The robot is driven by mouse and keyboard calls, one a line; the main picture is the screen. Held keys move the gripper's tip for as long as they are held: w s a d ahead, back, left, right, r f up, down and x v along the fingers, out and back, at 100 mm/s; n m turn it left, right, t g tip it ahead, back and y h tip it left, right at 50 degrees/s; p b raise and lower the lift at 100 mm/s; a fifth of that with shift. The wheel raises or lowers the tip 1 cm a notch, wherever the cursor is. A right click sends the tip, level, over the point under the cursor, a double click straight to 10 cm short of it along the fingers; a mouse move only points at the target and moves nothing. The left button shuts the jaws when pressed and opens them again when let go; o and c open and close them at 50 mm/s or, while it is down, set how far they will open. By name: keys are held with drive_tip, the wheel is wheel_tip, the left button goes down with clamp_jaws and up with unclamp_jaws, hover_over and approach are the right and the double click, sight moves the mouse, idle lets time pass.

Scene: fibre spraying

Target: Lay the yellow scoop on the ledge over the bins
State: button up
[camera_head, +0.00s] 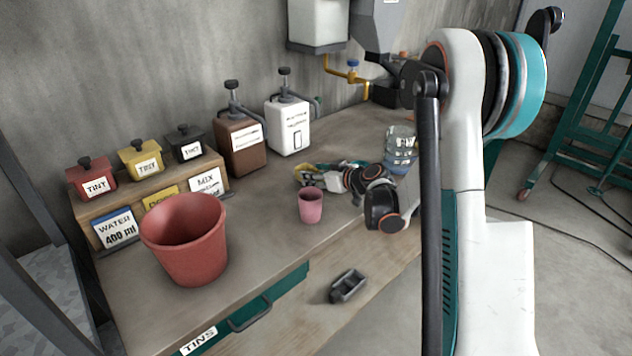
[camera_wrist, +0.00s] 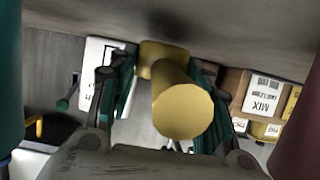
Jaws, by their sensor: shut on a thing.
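The yellow scoop (camera_wrist: 182,112) is between the green fingers of my gripper (camera_wrist: 166,90) in the wrist view. Its round end faces the camera, and a squarer part shows behind it. In the head view my gripper (camera_head: 322,172) is low over the bench behind the pink cup, and only a little yellow of the scoop shows there. My gripper is shut on the scoop. A wooden stand (camera_head: 146,197) at the bench's left back has tint tins on top and labelled fronts below, including WATER and MIX. I cannot tell which surface is the ledge over the bins.
A large red bucket (camera_head: 185,240) stands before the wooden stand. A pink cup (camera_head: 311,205) is in front of my gripper. Brown (camera_head: 241,146) and white (camera_head: 289,125) pump containers stand by the wall. A clear jug (camera_head: 400,150) is to the right. The bench front between bucket and cup is clear.

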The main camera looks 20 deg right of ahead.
drive_tip(key=shift+f, duration=0.5)
drive_tip(key=shift+f, duration=0.15)
drive_tip(key=o, duration=1.1)
